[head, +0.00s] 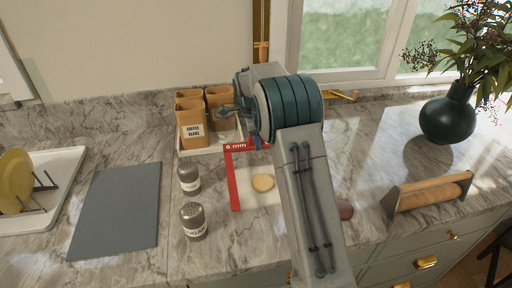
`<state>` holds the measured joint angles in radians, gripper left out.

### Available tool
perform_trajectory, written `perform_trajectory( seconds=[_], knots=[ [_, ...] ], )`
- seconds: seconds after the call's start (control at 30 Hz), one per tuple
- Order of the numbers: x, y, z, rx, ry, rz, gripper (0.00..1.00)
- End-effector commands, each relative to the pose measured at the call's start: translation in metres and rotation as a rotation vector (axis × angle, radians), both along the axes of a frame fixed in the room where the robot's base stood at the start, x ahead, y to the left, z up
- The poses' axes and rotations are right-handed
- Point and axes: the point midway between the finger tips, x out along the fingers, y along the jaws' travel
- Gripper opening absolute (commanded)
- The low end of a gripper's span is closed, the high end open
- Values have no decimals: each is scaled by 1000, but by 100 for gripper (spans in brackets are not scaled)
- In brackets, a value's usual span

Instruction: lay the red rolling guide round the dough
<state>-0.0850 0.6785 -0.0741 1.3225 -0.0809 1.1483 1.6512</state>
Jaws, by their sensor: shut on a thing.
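The red rolling guide (234,185) is a flat red frame marked "6 mm", seen in the head view at the middle of the counter. Its left side and part of its far side show; my arm hides the rest. The round pale dough (262,183) lies on a white surface inside the visible corner of the frame. My gripper (257,143) is mostly hidden behind my arm; a blue tip shows at the guide's far side, shut on it. I cannot tell whether the guide lies flat or is slightly raised.
Two shakers (194,221) stand left of the guide, with a grey board (117,212) farther left. Brown canisters (192,128) stand in a tray behind. A wooden roller in a holder (428,195) and a dark vase (448,118) are at right.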

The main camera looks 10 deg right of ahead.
Motion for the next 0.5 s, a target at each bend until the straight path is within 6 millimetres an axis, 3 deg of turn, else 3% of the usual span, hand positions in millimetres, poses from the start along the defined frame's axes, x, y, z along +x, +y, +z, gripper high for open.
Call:
perform_trajectory(
  seconds=[0.3, 0.5],
  knots=[
    [-1, 1, -38, -1, 3, 0, 9],
    [0, 1, -41, 0, 0, 0, 9]
  ],
)
